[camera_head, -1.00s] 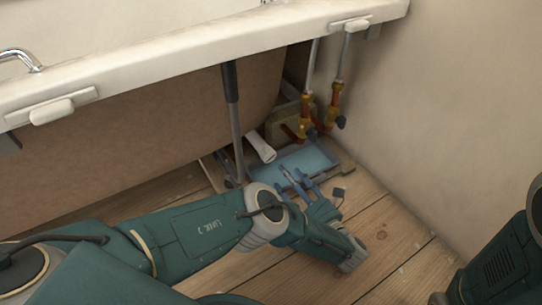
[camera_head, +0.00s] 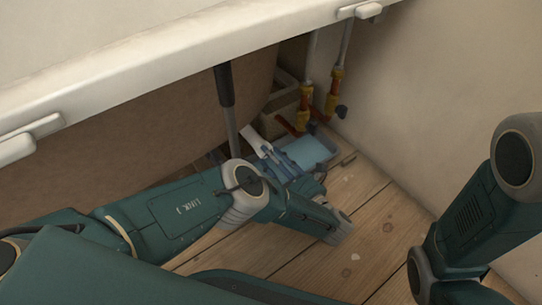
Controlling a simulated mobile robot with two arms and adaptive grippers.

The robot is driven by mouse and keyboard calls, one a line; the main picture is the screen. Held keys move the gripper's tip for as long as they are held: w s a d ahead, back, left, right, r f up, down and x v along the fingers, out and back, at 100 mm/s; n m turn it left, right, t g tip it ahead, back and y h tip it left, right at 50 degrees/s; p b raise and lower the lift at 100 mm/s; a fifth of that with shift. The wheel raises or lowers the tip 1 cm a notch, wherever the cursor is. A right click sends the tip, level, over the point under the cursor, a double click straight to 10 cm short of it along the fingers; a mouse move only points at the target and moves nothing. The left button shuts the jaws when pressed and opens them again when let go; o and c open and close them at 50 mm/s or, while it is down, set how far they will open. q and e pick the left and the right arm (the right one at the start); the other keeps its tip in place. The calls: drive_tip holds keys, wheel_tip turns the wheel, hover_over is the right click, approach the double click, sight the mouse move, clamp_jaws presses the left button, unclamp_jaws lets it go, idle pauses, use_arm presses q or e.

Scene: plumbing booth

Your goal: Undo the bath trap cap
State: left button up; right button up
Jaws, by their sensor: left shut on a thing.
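A white tubular piece (camera_head: 255,138), which looks like the bath trap, shows under the bath above a blue tray (camera_head: 308,151). My left gripper (camera_head: 272,158) reaches in low from the left, its blue fingers at the lower end of the white piece. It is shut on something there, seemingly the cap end. The fingers and wrist hide the cap itself, so its exact seat cannot be seen. My right arm stands at the right edge, and its gripper is out of view.
A dark-handled upright bar (camera_head: 224,86) stands left of the white piece. The bath rim (camera_head: 180,78) overhangs the space. The wooden floor (camera_head: 370,240) in front is clear.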

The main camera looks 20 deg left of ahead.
use_arm(q)
drive_tip(key=shift+c, duration=1.2)
drive_tip(key=shift+r+n, duration=0.1)
drive_tip(key=shift+n, duration=1.6)
drive_tip(key=o, duration=1.2)
drive_tip(key=shift+c, duration=0.2)
wheel_tip(320, 180, up, 10)
